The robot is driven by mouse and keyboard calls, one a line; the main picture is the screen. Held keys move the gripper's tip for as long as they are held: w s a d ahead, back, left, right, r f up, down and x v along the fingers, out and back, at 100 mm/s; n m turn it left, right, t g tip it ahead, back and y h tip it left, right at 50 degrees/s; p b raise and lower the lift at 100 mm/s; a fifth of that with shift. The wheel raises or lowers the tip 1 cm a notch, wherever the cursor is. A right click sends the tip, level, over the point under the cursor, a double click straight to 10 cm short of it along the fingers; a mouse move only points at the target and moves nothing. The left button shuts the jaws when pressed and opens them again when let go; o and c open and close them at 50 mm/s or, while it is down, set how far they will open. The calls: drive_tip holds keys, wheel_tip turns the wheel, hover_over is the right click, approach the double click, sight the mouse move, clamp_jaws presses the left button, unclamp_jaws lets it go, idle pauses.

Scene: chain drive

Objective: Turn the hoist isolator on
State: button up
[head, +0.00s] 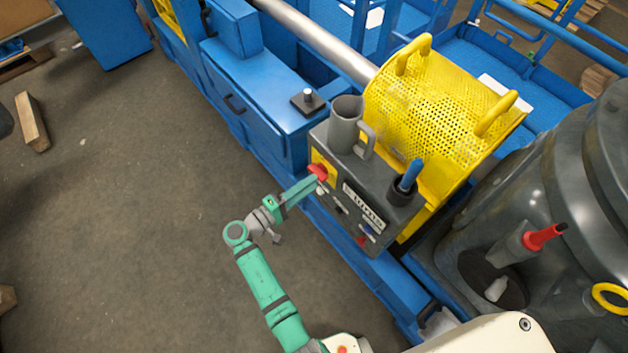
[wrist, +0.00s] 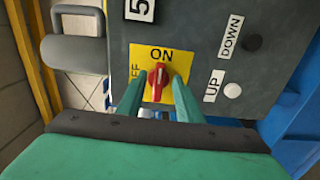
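The hoist isolator is a red rotary knob (wrist: 157,83) on a yellow plate (wrist: 178,54) marked ON and OFF. In the wrist view the knob stands upright, with the pale mark at its top end towards ON; OFF is up and to its left. In the head view the red knob (head: 318,171) is on the front of a grey control box (head: 345,165). My gripper (wrist: 158,92) has one green finger on each side of the knob, with yellow plate showing between. In the head view my gripper (head: 312,184) is at the knob, its fingers hard to separate.
UP (wrist: 213,85) and DOWN (wrist: 231,35) labels sit beside white and black buttons. A grey mug (head: 345,122) and a black cup with a blue handle (head: 408,182) stand on the box. A yellow mesh guard (head: 435,105) is behind. The floor at left is mostly clear.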

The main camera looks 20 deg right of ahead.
drive_tip(key=v, duration=0.7)
drive_tip(key=shift+s+a, duration=0.2)
drive_tip(key=shift+a, duration=0.05)
drive_tip(key=s+f+n+t+y, duration=0.25)
drive_tip(key=s+f+y, duration=0.75)
drive_tip(key=s+f, duration=0.5)
drive_tip(key=s+a+r+m+t+y, duration=0.2)
drive_tip(key=s+a+r+t+y, duration=0.1)
drive_tip(key=s+a+r+y, duration=0.55)
drive_tip(key=s+d+r+m+t, duration=0.1)
drive_tip(key=s+r+m+t, duration=0.1)
drive_tip(key=r, duration=0.7)
drive_tip(key=s+d+r+m+t+h, duration=0.1)
drive_tip(key=s+r, duration=0.3)
drive_tip(key=r, duration=0.5)
drive_tip(key=shift+m+t, duration=0.35)
drive_tip(key=shift+m, duration=0.3)
